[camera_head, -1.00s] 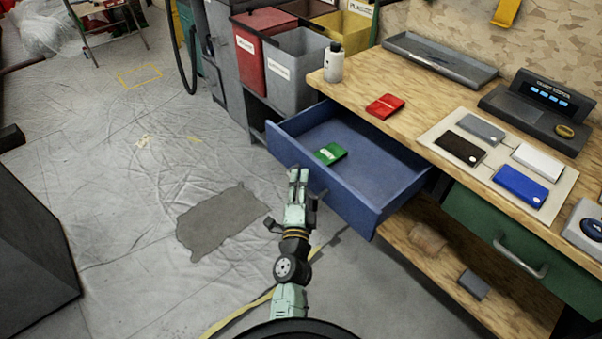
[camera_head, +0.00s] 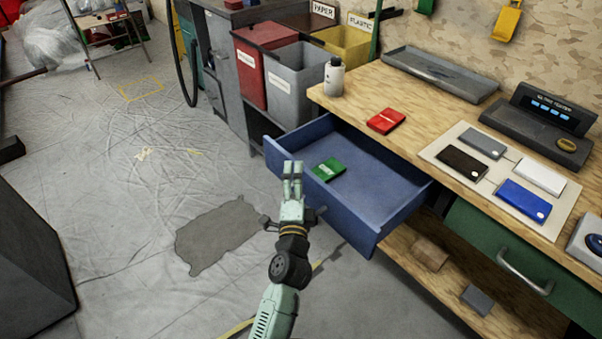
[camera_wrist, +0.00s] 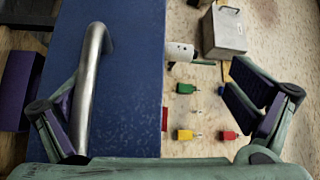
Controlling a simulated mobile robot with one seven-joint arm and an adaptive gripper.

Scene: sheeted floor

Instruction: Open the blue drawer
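The blue drawer (camera_head: 325,205) is pulled well out from the left end of the workbench in the head view. A green packet (camera_head: 328,169) lies inside it. My gripper (camera_head: 292,166) is at the outer side of the drawer front, near its left part, with the handle hidden in that view. In the wrist view the blue drawer front (camera_wrist: 135,100) fills the left-centre, with its metal bar handle (camera_wrist: 90,85). My gripper (camera_wrist: 150,105) is open there, its fingers wide apart. The handle lies between them, close beside the left finger; whether they touch I cannot tell.
The bench top (camera_head: 365,87) holds a white bottle (camera_head: 334,77), a red packet (camera_head: 386,121) and a pale board (camera_head: 455,180) with several wallets. A closed green drawer (camera_head: 490,240) is to the right. Bins (camera_head: 300,80) stand behind.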

